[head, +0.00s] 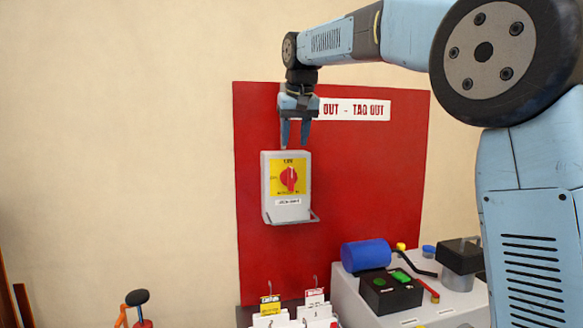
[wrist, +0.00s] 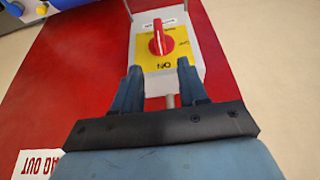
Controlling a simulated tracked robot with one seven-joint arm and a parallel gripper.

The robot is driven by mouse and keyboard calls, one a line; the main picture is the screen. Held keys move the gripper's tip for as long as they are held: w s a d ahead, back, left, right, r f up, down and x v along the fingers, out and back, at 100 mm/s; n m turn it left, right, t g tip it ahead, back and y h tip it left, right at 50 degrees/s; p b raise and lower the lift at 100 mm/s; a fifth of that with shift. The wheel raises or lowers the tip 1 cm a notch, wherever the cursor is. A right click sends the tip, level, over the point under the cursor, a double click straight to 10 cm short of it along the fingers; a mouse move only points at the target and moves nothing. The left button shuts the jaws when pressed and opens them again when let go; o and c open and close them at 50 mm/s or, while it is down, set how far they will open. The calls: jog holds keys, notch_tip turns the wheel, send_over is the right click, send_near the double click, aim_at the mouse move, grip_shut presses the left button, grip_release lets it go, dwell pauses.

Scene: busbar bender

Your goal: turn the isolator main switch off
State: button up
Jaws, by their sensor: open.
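The isolator main switch is a grey box with a yellow plate (head: 274,190) and a red rotary knob (head: 290,179), mounted on a red board. The knob's handle stands roughly upright in the head view. My gripper (head: 294,146) points down just above the top of the box, with its two blue fingers apart and nothing between them. In the wrist view my gripper (wrist: 161,66) is open, with the red knob (wrist: 161,38) ahead of the fingertips and apart from them. The word "ON" shows on the plate at the gripper's side of the knob.
The red lock-out board (head: 370,170) has a white sign (head: 360,110) at its top. A bench (head: 455,306) at the lower right bears a blue cylinder (head: 366,255) and a black button box (head: 391,292). Tags (head: 270,306) hang below the switch. The wall left of the board is clear.

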aim_at(291, 167)
jog(key=x, duration=0.9)
jog(key=shift+w+f, duration=0.15)
jog(key=shift+f, duration=0.05)
grip_shut()
